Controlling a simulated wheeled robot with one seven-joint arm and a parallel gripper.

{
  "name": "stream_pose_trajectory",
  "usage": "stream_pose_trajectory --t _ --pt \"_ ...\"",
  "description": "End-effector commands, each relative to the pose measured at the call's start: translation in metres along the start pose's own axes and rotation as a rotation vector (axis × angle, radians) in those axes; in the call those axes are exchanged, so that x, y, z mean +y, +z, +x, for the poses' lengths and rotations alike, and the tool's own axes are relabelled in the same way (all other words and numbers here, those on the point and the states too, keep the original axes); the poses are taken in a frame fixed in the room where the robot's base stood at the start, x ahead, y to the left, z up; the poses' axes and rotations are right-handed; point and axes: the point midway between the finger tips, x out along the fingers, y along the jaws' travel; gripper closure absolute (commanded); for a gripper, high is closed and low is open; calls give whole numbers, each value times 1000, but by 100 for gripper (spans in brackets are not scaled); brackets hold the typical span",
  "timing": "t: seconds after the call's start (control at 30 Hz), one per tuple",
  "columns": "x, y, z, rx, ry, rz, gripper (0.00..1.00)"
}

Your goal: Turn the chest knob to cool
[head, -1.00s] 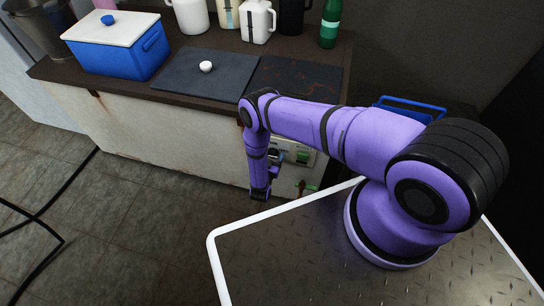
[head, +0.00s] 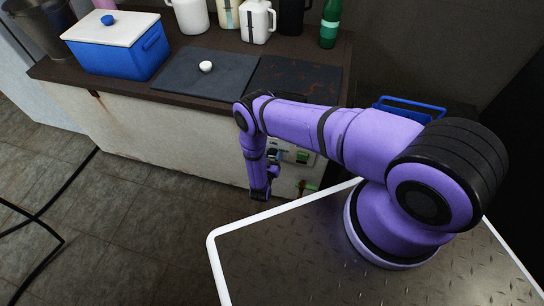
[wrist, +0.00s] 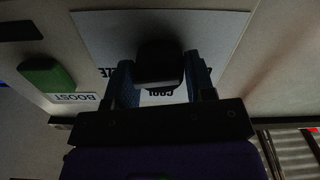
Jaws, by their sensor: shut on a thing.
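The chest knob (wrist: 159,58) is a dark, blocky knob on a pale plate (wrist: 100,38) in the wrist view. My gripper (wrist: 160,76) is shut on it, with one blue-grey finger on each side. Upside-down lettering shows around the knob: "COOL" just below it, partly covered, and the end of a word reading "ZE" to its left. A pointer mark on the knob cannot be made out. In the head view my gripper (head: 273,165) is at the chest's front panel, and my arm hides the knob.
A green button (wrist: 47,76) labelled BOOST is beside the plate; a green control (head: 303,157) shows on the panel in the head view. The counter above holds a blue cooler (head: 118,52), a dark lid with a white knob (head: 206,66), jugs and a green bottle (head: 330,24).

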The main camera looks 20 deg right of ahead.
Motion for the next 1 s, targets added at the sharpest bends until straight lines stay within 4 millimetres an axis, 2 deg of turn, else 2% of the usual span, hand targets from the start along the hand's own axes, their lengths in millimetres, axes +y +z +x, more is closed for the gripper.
stream_pose_trajectory --t 1.0 --pt "-1 0 -1 1 -3 -956 74"
